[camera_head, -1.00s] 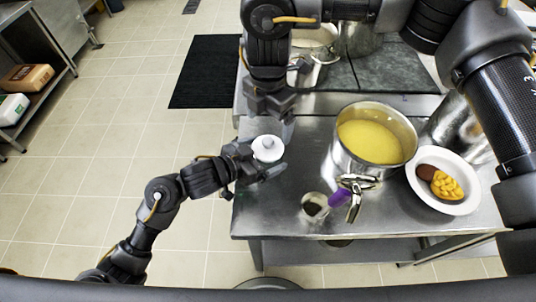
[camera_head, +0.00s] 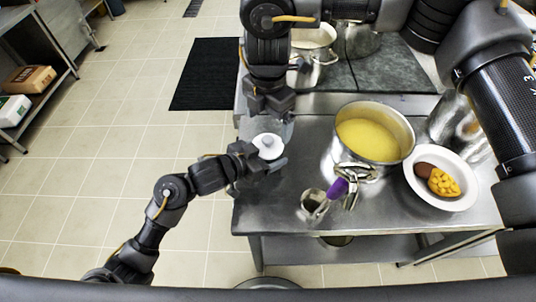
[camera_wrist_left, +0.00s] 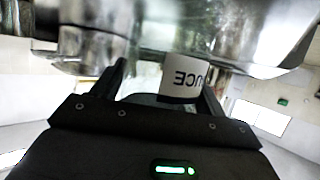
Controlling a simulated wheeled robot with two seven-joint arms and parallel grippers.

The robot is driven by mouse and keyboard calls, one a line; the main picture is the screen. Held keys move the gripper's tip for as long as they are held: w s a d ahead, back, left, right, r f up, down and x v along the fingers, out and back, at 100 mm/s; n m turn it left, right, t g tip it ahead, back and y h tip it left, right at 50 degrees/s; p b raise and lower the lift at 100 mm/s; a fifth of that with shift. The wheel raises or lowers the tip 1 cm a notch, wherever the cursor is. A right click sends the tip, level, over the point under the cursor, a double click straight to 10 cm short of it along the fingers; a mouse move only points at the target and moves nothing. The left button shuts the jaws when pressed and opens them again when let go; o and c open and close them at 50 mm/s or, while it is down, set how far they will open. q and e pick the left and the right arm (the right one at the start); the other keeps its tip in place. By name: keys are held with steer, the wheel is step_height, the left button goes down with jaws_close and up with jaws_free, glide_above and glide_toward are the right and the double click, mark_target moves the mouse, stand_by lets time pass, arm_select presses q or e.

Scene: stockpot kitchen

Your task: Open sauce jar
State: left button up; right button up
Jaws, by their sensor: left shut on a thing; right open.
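The white sauce jar (camera_head: 267,152) with its white knobbed lid (camera_head: 267,141) stands out near the left end of the steel table in the head view. My left gripper (camera_head: 268,162) is shut on the jar from the near left side. In the left wrist view the jar (camera_wrist_left: 184,80) sits between the fingers, its dark lettering partly visible and upside down. My right gripper (camera_head: 272,112) is open just beyond the lid, pointing down toward it. Whether it touches the lid cannot be told.
A large pot of yellow soup (camera_head: 372,138) stands on the steel table (camera_head: 290,215). A small metal cup (camera_head: 312,201) and a purple-handled utensil (camera_head: 338,188) are in front of it. A white plate of food (camera_head: 441,180) is to the right. Table room is clear at the front left.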

mark_target(266, 139)
arm_select(q)
steer(key=shift+w, duration=0.1)
steer(key=shift+c, duration=0.2)
arm_select(e)
steer(key=shift+o, duration=0.7)
steer(key=shift+w, duration=0.15)
arm_select(q)
steer(key=shift+w, duration=0.15)
steer(key=shift+s, duration=0.2)
steer(key=shift+r, duration=0.1)
steer(key=shift+w, duration=0.15)
arm_select(e)
steer(key=r, duration=0.1)
steer(key=r+m, duration=0.1)
steer(key=r, duration=0.1)
steer(key=shift+s+a+r+m, duration=0.1)
steer(key=shift+s+a+m, duration=0.15)
steer(key=shift+s+m, duration=0.05)
step_height(266, 139, down, 11)
steer(key=shift+r, duration=0.1)
